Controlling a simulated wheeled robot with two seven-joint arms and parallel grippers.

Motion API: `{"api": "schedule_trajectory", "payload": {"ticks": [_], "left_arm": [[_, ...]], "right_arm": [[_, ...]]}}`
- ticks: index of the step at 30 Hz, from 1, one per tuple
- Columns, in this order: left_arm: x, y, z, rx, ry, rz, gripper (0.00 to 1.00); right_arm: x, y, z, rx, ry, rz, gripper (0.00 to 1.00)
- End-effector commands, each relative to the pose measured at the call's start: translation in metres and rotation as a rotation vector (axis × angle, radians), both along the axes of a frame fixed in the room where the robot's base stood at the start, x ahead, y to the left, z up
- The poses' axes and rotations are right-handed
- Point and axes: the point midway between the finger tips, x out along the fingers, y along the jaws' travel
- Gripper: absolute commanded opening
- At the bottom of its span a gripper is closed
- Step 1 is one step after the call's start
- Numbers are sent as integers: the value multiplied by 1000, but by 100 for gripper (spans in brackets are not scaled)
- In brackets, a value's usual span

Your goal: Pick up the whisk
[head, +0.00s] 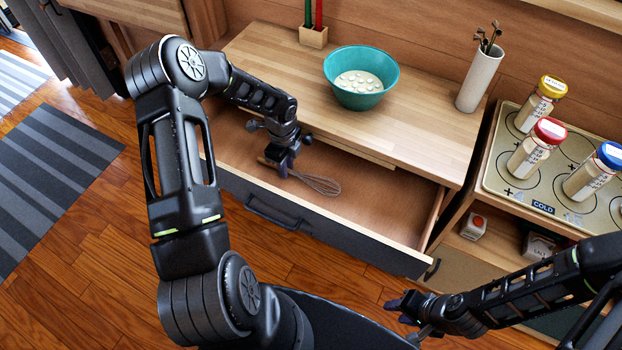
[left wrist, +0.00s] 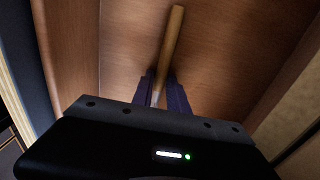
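The whisk (head: 318,184) lies in the open drawer (head: 375,205), its wire loops toward the right and its thin wooden handle toward the left in the head view. My left gripper (head: 284,172) points down into the drawer at the handle. In the left wrist view the handle (left wrist: 174,40) runs between the two dark fingers (left wrist: 161,90), which sit close on both sides of it. The wire loops are hidden there behind the gripper body. My right gripper (head: 396,310) is outside the drawer at the lower right, empty, and its fingers look apart.
A teal bowl (head: 340,68) with pale round pieces stands on the wooden counter (head: 300,85) above the drawer. A white vase (head: 480,78) is at the counter's right. Several lidded jars (head: 535,148) stand on the stove top (head: 500,180). The rest of the drawer looks empty.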

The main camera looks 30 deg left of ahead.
Motion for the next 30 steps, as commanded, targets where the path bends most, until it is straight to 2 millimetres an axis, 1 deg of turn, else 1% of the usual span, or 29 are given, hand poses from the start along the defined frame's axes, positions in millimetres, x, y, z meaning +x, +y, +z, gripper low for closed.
{"api": "schedule_trajectory", "payload": {"ticks": [1, 6, 23, 26, 30], "left_arm": [[0, 0, 0, 0, 0, 0, 14], [0, 0, 0, 0, 0, 0, 0], [0, 0, 2, 1, -1, 0, 0], [1, 1, 9, 1, -2, 0, 0], [1, 1, 30, 2, -3, 0, 0]], "right_arm": [[0, 0, 0, 0, 0, 0, 36], [0, 0, 0, 0, 0, 0, 36], [0, 0, 0, 0, 0, 0, 36], [0, 0, -1, 0, 0, 0, 36], [0, 0, -3, 0, 0, 0, 36]]}}
